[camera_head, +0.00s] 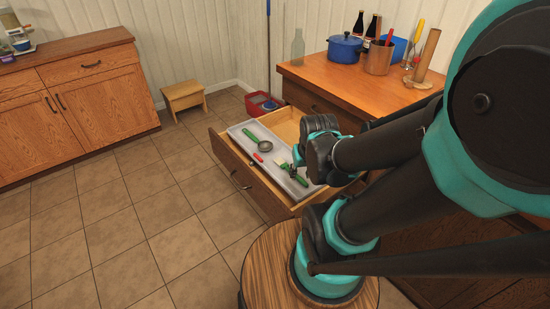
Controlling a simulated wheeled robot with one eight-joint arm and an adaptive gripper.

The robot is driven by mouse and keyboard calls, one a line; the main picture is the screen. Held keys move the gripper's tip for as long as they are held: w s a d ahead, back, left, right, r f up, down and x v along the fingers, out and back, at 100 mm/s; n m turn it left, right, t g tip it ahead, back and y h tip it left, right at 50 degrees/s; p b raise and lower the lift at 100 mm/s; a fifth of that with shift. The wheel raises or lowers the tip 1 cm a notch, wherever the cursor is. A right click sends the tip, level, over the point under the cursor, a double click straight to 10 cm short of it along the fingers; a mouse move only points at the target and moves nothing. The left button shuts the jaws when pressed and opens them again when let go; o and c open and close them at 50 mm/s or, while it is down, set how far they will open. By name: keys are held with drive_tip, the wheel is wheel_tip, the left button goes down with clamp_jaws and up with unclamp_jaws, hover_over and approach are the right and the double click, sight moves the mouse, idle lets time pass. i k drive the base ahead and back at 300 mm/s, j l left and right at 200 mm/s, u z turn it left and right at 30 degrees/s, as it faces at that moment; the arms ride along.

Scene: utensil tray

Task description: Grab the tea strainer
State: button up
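A utensil with a green handle and a small round grey bowl (265,146) lies in the left part of the grey tray (235,131), inside the open drawer. It looks like the tea strainer, but it is too small to tell mesh from a solid bowl. My gripper (296,172) is at the end of the dark arm, low over the right part of the tray, to the right of and apart from that utensil. Its fingers are small, dark and partly hidden by my wrist, so whether they are open or shut does not show.
A red-handled utensil (258,158) and other green utensils (300,180) lie in the tray near my gripper. The drawer front (245,178) stands out from the cabinet. A blue pot (345,48) and a utensil holder (379,58) stand on the counter above.

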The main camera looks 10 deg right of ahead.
sight(262, 146)
drive_tip(key=j+z, duration=0.35)
drive_tip(key=j, duration=0.6)
drive_tip(key=i+j+z, duration=0.1)
drive_tip(key=j+z, duration=0.15)
drive_tip(key=j, duration=0.45)
drive_tip(key=i+j+z, duration=0.1)
drive_tip(key=j+z, duration=0.2)
drive_tip(key=j, duration=0.45)
